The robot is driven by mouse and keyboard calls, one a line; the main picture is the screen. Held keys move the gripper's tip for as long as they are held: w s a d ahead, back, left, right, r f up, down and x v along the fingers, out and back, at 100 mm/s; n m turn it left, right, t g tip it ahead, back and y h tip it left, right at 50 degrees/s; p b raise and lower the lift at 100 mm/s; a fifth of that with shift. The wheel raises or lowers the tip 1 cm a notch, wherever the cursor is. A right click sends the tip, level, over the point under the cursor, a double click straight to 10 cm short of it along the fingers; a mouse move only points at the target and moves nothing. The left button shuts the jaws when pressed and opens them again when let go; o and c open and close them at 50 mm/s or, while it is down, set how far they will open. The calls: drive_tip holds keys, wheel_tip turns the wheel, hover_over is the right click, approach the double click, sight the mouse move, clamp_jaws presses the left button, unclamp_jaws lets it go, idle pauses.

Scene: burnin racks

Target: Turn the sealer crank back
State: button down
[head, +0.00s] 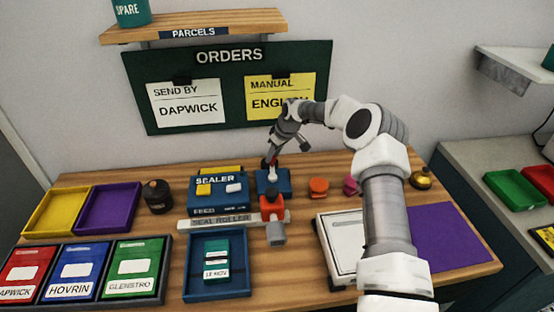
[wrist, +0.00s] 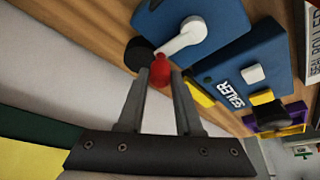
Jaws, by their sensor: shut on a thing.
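The blue sealer (head: 215,192) stands at the back middle of the wooden table, with a yellow and a white button on it. Its crank (head: 272,174) is a white lever on a blue base (head: 286,187) at the sealer's right side. In the wrist view the white crank arm (wrist: 181,39) runs from its hub to a red knob (wrist: 160,71). My gripper (wrist: 160,80) has its two fingers on either side of the red knob, shut on it. In the head view my gripper (head: 272,154) reaches down to the crank from behind.
A red block with a grey end (head: 272,207) sits in front of the crank, by the seal roller strip (head: 225,219). A blue tray (head: 218,290) holds a green parcel. An orange knob (head: 318,186) stands to the right. A dark canister (head: 157,197) stands left.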

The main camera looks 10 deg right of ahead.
drive_tip(key=n, duration=0.1)
drive_tip(key=a+n+b, duration=0.1)
drive_tip(key=shift+w+a+f+n+g+y, duration=0.1)
drive_tip(key=shift+a+n+g+y, duration=0.05)
drive_tip(key=shift+n+g+y, duration=0.25)
drive_tip(key=n, duration=0.1)
drive_tip(key=a+n+b, duration=0.1)
drive_tip(key=n+g, duration=0.1)
drive_tip(key=shift+s+a+n+y+b, duration=0.2)
drive_tip(key=shift+a+n+y+b, duration=0.05)
drive_tip(key=shift+n+y+b, duration=0.05)
drive_tip(key=n, duration=0.1)
drive_tip(key=a+n+g, duration=0.1)
drive_tip(key=n, duration=0.1)
drive_tip(key=shift+s, duration=0.35)
drive_tip(key=shift+s+a+n+g, duration=0.1)
drive_tip(key=shift+n+g, duration=0.2)
drive_tip(key=shift+n, duration=0.1)
drive_tip(key=shift+s+a+n+g, duration=0.1)
drive_tip(key=shift+s+n+g, duration=0.2)
drive_tip(key=shift+n, duration=0.2)
drive_tip(key=c, duration=0.6)
unclamp_jaws()
